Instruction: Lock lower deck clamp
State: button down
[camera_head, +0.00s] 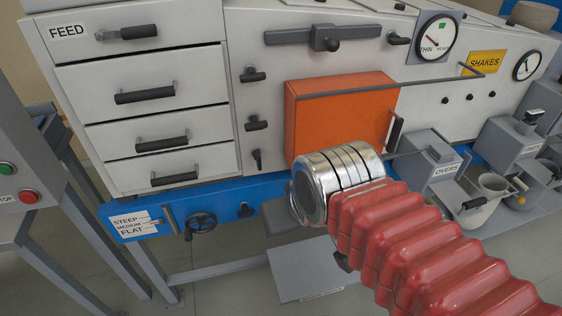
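Three small black clamp handles stand in a column on the white machine front, right of the drawers. The top clamp (252,75) and the middle clamp (256,123) lie about level. The lowest clamp (257,159) stands nearly upright beside the bottom drawer (175,178). My arm comes in from the lower right in a red ribbed sleeve with a shiny metal wrist. The grey part of my gripper (276,215) shows left of the wrist, below and right of the lowest clamp and apart from it in the picture. The wrist hides much of it, and its fingers are not clear.
An orange panel (340,118) with a long bar (390,88) is right of the clamps. An OVERS box (436,165) and a cup (488,195) stand right.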

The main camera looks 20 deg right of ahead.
aim_at(258, 157)
jog(key=u, duration=0.4)
jog(key=k, duration=1.35)
jog(key=u, duration=0.85)
jog(key=i, duration=1.75)
jog(key=z, duration=0.45)
